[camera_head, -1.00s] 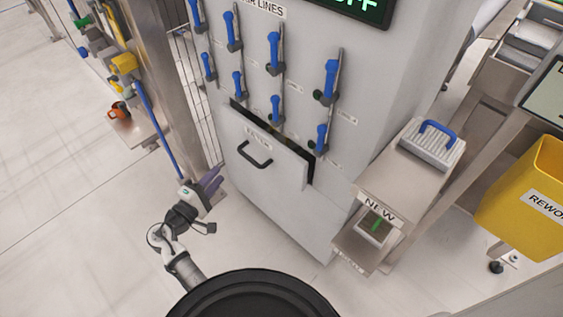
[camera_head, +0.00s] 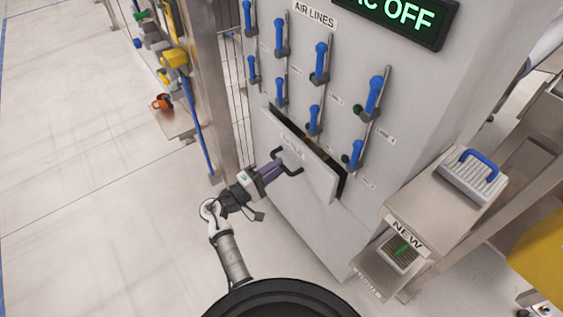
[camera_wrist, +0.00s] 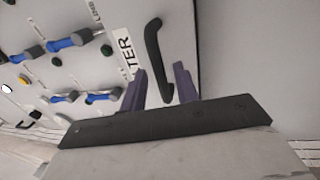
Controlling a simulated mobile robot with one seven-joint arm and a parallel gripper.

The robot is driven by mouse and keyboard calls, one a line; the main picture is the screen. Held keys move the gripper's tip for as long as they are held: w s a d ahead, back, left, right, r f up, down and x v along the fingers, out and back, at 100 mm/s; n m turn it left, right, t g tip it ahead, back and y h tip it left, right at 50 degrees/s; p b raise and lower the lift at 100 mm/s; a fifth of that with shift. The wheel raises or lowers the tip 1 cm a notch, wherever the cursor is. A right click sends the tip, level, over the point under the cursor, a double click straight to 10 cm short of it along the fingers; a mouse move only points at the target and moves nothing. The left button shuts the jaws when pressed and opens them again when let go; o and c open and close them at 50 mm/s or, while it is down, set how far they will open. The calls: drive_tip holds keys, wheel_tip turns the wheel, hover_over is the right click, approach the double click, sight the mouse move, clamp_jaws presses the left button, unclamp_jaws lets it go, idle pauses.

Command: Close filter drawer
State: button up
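The filter drawer (camera_head: 312,176) is a light grey front panel on the cabinet, standing out from it with a dark gap along its top and right edge. Its black bar handle (camera_head: 291,168) also shows in the wrist view (camera_wrist: 155,58). My gripper (camera_head: 277,165) is at the drawer front, by the left part of the handle. In the wrist view its two purple fingers (camera_wrist: 160,72) are apart, with the lower end of the handle between or just beyond them. I cannot tell whether they touch it. The drawer's inside is mostly hidden.
Several blue-handled valves (camera_head: 320,62) sit on the cabinet above the drawer. A shelf with a blue-handled filter (camera_head: 474,176) stands at right, a yellow bin (camera_head: 541,250) beyond it. A steel post (camera_head: 205,75) and small ledge are at left. The floor at left is clear.

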drive_tip(key=shift+x, duration=1.25)
clamp_jaws()
